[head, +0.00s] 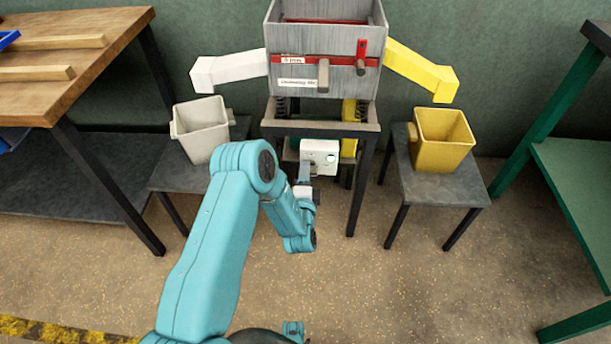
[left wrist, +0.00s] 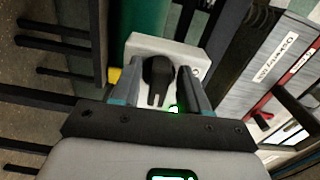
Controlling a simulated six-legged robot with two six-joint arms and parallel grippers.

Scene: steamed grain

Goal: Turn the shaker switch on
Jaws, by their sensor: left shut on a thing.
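The shaker (head: 322,60) is a grey ribbed box on a dark stand with a red band on its front. A white switch box (head: 320,153) sits below it, with a small green mark at its right side. In the left wrist view the white switch box (left wrist: 190,52) carries a black rotary knob (left wrist: 157,78). My left gripper (head: 304,172) is at the front of the switch box. Its fingers are on both sides of the knob, shut on it. A green glow shows beside the knob. My right gripper is not in view.
A white chute (head: 230,71) slopes toward a white bin (head: 201,127) on the left stand. A yellow chute (head: 420,70) slopes toward a yellow bin (head: 441,138) on the right stand. A wooden table (head: 90,60) stands left, a green rack (head: 575,170) right. The front floor is clear.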

